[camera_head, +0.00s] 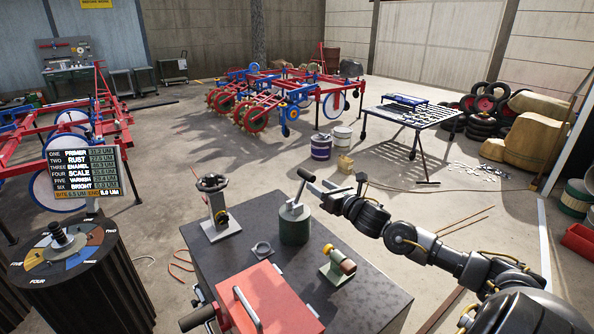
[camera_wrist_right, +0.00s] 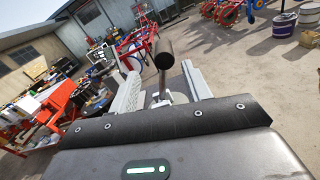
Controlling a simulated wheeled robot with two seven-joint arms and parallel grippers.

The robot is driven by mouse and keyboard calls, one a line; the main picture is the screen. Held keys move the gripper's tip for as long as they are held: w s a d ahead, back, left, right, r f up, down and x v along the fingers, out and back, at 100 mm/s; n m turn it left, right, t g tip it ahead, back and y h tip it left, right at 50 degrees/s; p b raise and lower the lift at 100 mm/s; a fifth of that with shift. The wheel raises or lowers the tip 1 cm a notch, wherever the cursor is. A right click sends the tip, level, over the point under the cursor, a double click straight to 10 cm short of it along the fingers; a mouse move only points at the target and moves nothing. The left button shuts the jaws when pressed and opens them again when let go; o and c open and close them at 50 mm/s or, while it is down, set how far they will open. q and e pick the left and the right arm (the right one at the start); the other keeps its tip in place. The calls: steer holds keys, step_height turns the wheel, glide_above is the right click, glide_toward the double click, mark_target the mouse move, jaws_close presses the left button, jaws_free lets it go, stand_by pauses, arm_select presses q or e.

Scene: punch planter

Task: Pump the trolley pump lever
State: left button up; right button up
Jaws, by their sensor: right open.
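The pump (camera_head: 294,228) is a dark green cylinder standing on the dark trolley top (camera_head: 365,297). Its lever (camera_head: 299,191) rises from the top and ends in a black grip (camera_head: 306,174), tilted up to the right. My right gripper (camera_head: 322,188) is beside the lever, on its right, with the jaws open. In the right wrist view the black lever grip (camera_wrist_right: 163,54) shows end-on between the two grey fingers of my right gripper (camera_wrist_right: 161,82). I cannot tell whether a finger touches it. My left gripper is not in view.
On the trolley stand a handwheel post (camera_head: 212,205), a small ring (camera_head: 262,249), a red box with a metal handle (camera_head: 268,298) and a bracket with an orange-tipped roller (camera_head: 338,266). A dial drum (camera_head: 62,254) and readout board (camera_head: 84,172) stand left. Floor beyond is partly open.

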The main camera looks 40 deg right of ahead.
mark_target(304, 173)
steer(key=shift+s+d+r, duration=0.15)
steer(key=shift+r, duration=0.05)
steer(key=shift+d+r, duration=0.15)
steer(key=shift+d, duration=0.05)
steer(key=w+p, duration=0.2)
steer(key=w, duration=0.6)
steer(key=shift+w+d+p, duration=0.1)
steer(key=shift+w+p, duration=0.15)
steer(key=shift+p, duration=0.05)
steer(key=shift+w, duration=0.35)
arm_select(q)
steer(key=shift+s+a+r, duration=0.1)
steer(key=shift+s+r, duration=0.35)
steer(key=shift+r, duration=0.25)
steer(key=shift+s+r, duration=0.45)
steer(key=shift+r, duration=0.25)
arm_select(e)
steer(key=shift+w+f, duration=0.25)
steer(key=shift+w, duration=0.15)
